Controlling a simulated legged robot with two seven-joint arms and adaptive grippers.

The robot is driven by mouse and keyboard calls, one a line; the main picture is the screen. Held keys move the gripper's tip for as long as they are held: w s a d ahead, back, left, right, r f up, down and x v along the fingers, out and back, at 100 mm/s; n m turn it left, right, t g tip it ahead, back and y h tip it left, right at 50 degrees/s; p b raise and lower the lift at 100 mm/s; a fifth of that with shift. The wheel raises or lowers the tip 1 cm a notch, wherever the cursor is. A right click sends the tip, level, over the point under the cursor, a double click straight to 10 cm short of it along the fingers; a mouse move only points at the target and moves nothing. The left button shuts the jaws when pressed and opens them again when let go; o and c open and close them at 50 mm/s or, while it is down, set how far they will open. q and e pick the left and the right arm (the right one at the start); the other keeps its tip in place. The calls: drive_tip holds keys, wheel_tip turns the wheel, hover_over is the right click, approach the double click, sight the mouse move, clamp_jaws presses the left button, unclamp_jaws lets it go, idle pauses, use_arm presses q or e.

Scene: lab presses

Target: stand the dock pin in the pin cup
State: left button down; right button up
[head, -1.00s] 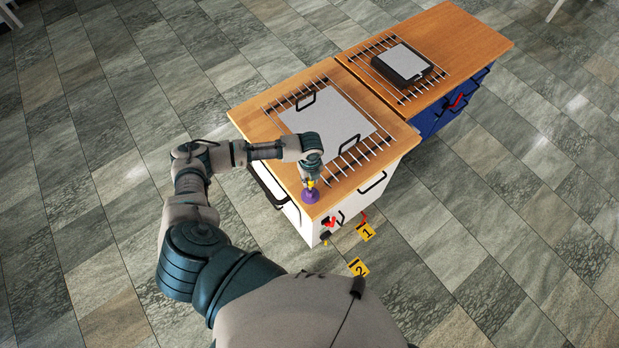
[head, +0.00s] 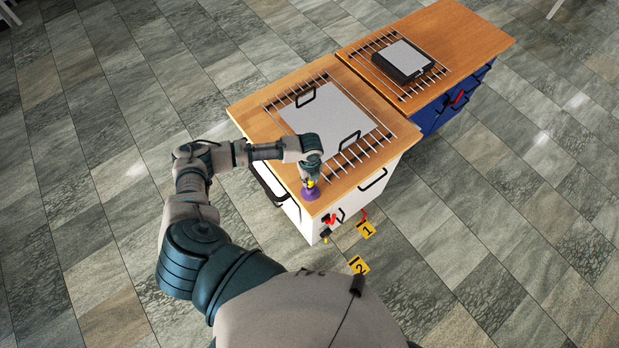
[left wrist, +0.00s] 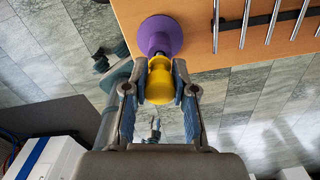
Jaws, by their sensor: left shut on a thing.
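The dock pin is yellow; in the left wrist view the pin (left wrist: 159,82) sits between the two fingers of my left gripper (left wrist: 160,90), which is shut on it. The pin cup is purple and flared, and the cup (left wrist: 158,32) lies directly beyond the pin's far end, at the edge of the wooden top. In the head view the cup (head: 311,193) stands at the near corner of the white cabinet, with my left gripper (head: 310,181) right above it. The pin's far end meets or overlaps the cup's narrow end; I cannot tell how deep it sits. My right gripper is not in view.
A grey plate with black handles (head: 325,117) lies over a rod rack (head: 362,157) on the same wooden top. A black box (head: 403,60) rests on a second rack on the blue cabinet behind. Yellow numbered tags (head: 366,230) show beside the white cabinet.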

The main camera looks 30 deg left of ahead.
use_arm(q)
drive_tip(key=shift+f+b, duration=0.45)
drive_tip(key=shift+f, duration=0.55)
drive_tip(key=c, duration=0.9)
unclamp_jaws()
drive_tip(key=shift+o, duration=0.2)
drive_tip(key=shift+r, duration=0.1)
wheel_tip(320, 180, up, 12)
drive_tip(key=shift+f, duration=0.1)
